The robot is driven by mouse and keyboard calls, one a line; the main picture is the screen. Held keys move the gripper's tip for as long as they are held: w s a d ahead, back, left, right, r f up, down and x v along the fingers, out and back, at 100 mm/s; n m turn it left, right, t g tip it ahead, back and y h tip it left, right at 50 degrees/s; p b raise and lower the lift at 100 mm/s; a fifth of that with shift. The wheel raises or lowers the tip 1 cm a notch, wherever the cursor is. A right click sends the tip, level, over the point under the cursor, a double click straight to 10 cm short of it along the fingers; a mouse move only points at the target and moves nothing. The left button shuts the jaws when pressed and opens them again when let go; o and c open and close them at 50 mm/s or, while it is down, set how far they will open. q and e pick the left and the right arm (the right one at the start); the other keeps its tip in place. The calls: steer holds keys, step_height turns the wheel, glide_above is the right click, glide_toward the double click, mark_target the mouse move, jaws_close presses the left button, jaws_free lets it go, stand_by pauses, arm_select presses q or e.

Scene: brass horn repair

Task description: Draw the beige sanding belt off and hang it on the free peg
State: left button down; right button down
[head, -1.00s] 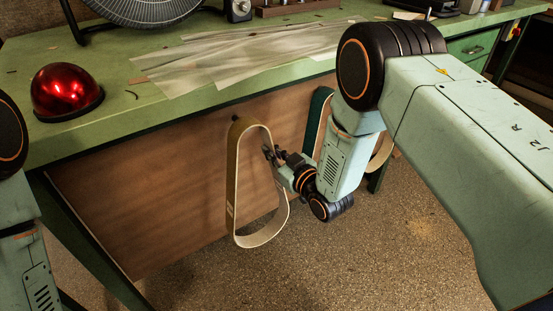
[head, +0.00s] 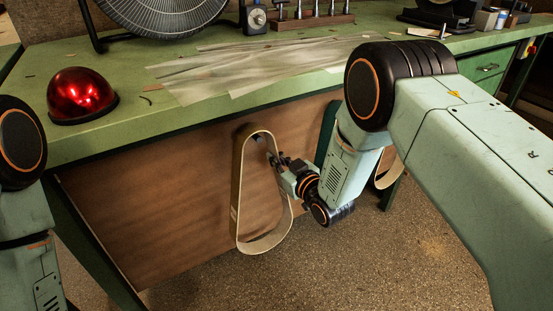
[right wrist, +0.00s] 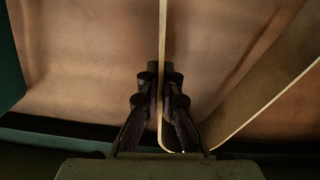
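The beige sanding belt (head: 238,195) is a long loop hanging in front of the bench's brown side panel. My right gripper (head: 272,160) is at its right-hand strand, below the top bend. In the right wrist view, the belt strand (right wrist: 163,35) runs edge-on between the two fingers (right wrist: 161,90), which look closed on it. The belt's other strand (right wrist: 268,105) slants off to the right. My left gripper is out of view; only part of that arm shows.
A dark green belt (head: 327,130) hangs to the right, partly behind my right arm. Another beige loop (head: 388,172) shows beyond the arm. The green bench (head: 130,135) carries a red dome lamp (head: 82,94), pale sheets (head: 250,68) and a fan (head: 160,12). Floor below is clear.

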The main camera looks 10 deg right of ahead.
steer(key=shift+f+b, duration=0.3)
steer(key=shift+f, duration=0.15)
stand_by(0.4)
steer(key=c, duration=1.4)
jaws_free()
steer(key=shift+c, duration=0.2)
steer(key=shift+s, duration=0.15)
steer(key=shift+c, duration=0.2)
steer(key=p+v, duration=0.5)
steer(key=v, duration=0.2)
steer(key=shift+s+d, duration=0.15)
steer(key=shift+s, duration=0.25)
